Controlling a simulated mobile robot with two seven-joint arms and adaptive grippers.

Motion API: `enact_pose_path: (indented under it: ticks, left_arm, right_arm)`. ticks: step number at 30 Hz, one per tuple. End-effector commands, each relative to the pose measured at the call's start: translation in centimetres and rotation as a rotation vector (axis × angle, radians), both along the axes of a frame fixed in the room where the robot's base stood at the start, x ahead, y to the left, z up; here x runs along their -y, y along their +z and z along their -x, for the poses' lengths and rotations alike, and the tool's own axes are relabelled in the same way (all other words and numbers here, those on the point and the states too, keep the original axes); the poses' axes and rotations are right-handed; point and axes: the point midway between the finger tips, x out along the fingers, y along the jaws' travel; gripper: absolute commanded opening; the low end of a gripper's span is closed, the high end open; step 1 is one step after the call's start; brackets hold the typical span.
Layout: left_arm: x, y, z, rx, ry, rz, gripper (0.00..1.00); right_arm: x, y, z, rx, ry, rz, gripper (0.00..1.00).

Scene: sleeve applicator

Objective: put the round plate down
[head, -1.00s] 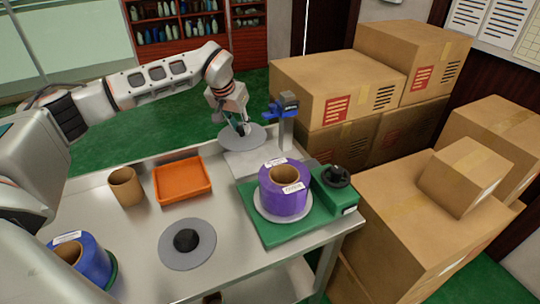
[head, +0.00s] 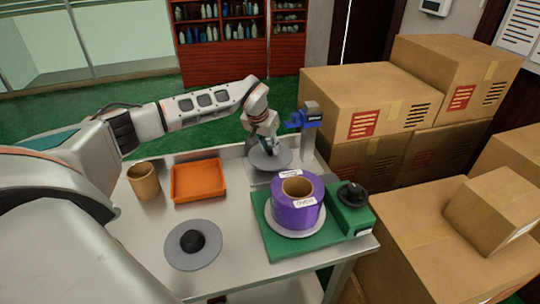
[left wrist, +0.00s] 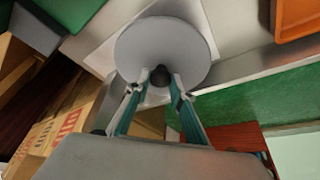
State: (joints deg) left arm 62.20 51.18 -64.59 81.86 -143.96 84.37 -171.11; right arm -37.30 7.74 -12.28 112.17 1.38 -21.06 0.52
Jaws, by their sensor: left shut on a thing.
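The round plate (head: 285,160) is a flat grey disc with a dark knob at its centre. My left gripper (head: 268,150) is shut on that knob from above. In the left wrist view the two fingers (left wrist: 160,76) close on the knob, and the plate (left wrist: 150,45) spreads out below them, over a pale base (left wrist: 92,38). The plate is roughly level at the back of the table, left of the grey post. I cannot tell whether it touches the base. My right gripper is not in view.
A similar grey disc with a black knob (head: 193,262) lies on the table in front. A purple roll (head: 293,214) sits on a green machine (head: 268,237). A blue-topped post (head: 308,146) stands close right of the plate. An orange tray (head: 198,181) and brown cup (head: 144,181) are left.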

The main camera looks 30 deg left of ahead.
Motion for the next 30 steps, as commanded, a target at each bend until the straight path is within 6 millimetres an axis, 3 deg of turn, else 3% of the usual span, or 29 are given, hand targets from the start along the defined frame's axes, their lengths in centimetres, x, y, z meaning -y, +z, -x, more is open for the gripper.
enact_pose_path:
  ticks: [8,20,21,22,30]
  left_arm:
    - [0.1,-3.4,0.1,-0.002,0.001,0.001,0.00]
    - [0.0,-3.8,0.0,0.001,0.000,0.000,0.00]
    - [0.0,-3.8,0.0,0.000,0.000,0.000,0.30]
    - [0.0,-3.8,0.0,0.000,0.000,0.000,0.38]
    - [0.0,-3.8,0.0,-0.001,0.000,0.000,0.39]
  right_arm:
    - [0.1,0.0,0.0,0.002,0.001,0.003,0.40]
    - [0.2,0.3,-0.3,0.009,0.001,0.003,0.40]
    - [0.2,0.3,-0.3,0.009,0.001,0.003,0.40]
    - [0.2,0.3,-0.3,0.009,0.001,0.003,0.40]
    - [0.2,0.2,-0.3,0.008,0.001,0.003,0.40]
